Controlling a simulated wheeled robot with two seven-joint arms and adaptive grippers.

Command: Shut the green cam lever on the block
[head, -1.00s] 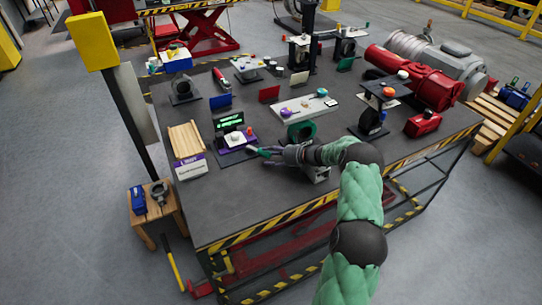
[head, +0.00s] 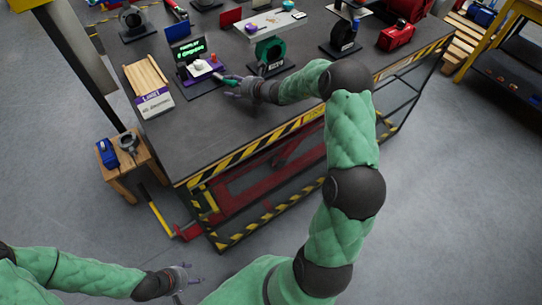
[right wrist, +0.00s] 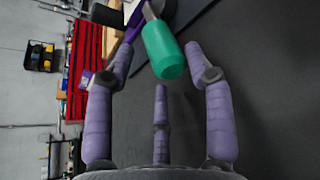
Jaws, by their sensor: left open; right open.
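The green cam lever (right wrist: 163,50) shows large in the right wrist view, its rounded grip between my spread fingers and its metal stem running up to a purple part (right wrist: 133,27). In the head view the lever (head: 229,78) sticks out to the right of the purple-and-white block (head: 203,67). My right gripper (head: 231,88) is open beside the lever's outer end; it also shows in the right wrist view (right wrist: 160,75). No finger is closed on the lever, and I cannot tell whether one touches it. My left gripper (head: 188,276) is open and empty at the bottom, away from the table.
A green ring stand (head: 270,55) is close to the right. The tabletop in front (head: 185,140) is clear.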

